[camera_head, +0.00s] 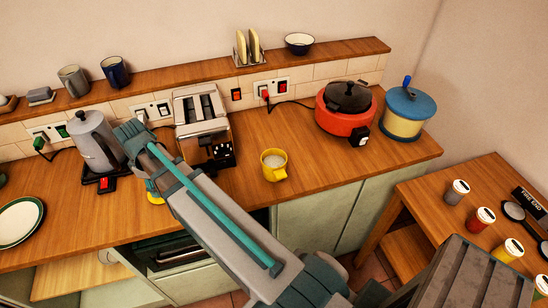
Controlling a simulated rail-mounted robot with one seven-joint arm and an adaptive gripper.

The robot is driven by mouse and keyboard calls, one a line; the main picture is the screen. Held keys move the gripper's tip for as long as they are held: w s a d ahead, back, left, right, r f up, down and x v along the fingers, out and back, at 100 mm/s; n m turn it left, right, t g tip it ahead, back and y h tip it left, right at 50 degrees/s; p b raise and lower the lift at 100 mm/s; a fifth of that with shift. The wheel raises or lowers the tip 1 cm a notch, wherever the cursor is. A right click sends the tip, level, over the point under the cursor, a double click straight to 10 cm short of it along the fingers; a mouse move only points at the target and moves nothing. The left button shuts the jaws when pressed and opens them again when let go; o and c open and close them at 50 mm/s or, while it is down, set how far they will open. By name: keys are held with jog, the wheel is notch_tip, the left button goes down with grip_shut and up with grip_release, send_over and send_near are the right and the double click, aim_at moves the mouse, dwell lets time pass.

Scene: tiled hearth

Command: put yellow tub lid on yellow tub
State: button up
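A yellow canister (509,250) with a pale top and dark mark stands on the small side table at the right. Another yellowish canister (541,287) is cut off at the right edge. A small yellow round piece (156,198) shows low on the counter beside my arm; it is partly hidden, and I cannot tell if it is the tub lid. My gripper (151,187) is at the far end of my arm, just above or at this piece. My arm covers most of it, so its fingers and any hold are unclear.
A yellow mug (274,166) stands mid-counter. A toaster (202,128), a grey kettle (94,142), a red cooker (344,112) and a blue-lidded pot (405,115) line the back. A white plate (17,222) lies left. Grey (457,191) and red (480,219) canisters stand on the side table.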

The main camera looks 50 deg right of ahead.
grip_shut()
jog(key=shift+r+p, duration=2.7)
jog(key=shift+r, duration=0.85)
